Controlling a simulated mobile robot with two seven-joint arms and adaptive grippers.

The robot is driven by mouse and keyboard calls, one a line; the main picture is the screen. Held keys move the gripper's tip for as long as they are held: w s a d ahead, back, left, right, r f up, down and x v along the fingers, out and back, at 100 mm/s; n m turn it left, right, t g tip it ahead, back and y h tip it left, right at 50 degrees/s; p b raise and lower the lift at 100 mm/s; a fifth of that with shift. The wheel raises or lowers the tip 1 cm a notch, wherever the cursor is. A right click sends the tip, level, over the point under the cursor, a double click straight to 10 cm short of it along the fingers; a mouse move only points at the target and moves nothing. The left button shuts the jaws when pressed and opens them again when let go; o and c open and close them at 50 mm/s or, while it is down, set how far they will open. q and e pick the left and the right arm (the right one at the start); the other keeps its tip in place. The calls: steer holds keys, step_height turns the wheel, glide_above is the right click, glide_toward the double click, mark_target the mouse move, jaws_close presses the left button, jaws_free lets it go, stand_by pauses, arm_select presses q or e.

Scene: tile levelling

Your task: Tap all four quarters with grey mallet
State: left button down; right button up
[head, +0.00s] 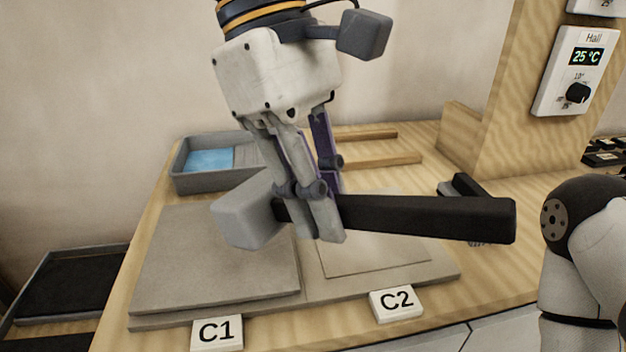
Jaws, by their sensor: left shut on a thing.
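My left gripper (320,236) comes down from the top and is shut on the black handle of the grey mallet (247,212), near its head. The mallet lies roughly level, its grey head to the left and its handle reaching right. It hangs in front of two grey tiles on a grey base board (330,288). The left tile (215,270), by label C1 (217,332), looks thicker. The right tile (385,256), by label C2 (396,303), is partly hidden by the handle. I cannot tell whether the mallet head touches the left tile. My right gripper is not in view.
A grey tray (190,182) with a blue item (209,161) stands behind the tiles. Wooden strips (375,160) lie at the back. A black-handled tool (468,186) lies right of the tiles. A wooden post (500,90) with a thermostat (577,70) rises at the right.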

arm_select(q)
step_height(320, 180, down, 7)
step_height(320, 180, up, 5)
steer(key=shift+f, duration=0.1)
stand_by(0.3)
step_height(320, 180, down, 5)
step_height(320, 180, up, 5)
steer(key=shift+r, duration=0.15)
